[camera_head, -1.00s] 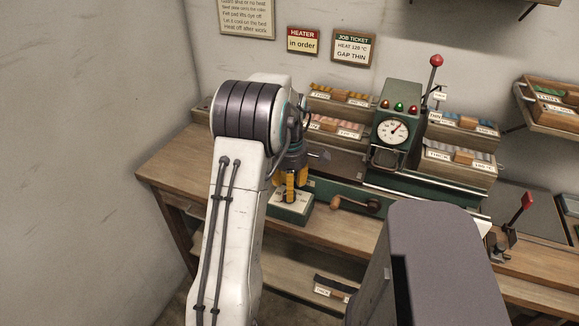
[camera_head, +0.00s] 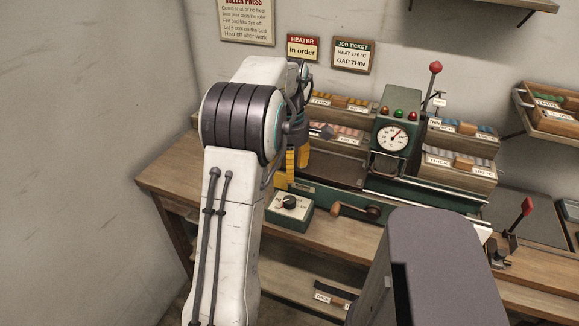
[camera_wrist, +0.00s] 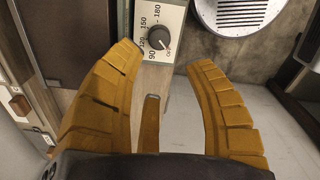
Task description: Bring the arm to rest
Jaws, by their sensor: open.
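My gripper (camera_head: 291,167) has yellow fingers and hangs above the workbench, behind my white arm in the head view. In the wrist view my gripper (camera_wrist: 168,85) is open, with its two ridged fingers apart and nothing between them. A dial box (camera_head: 290,209) with a black knob stands at the bench's front edge, just below and apart from the fingers. The dial box (camera_wrist: 165,13) also shows in the wrist view, beyond the fingertips, its scale marked 90 to 180.
The green press (camera_head: 395,120) with a gauge and lamps stands right of my arm. A crank handle (camera_head: 358,210) sticks out at the front. Trays of pads (camera_head: 458,160) flank the press. A red-knobbed lever (camera_head: 521,215) stands at the right. The bench's left end (camera_head: 180,165) is bare.

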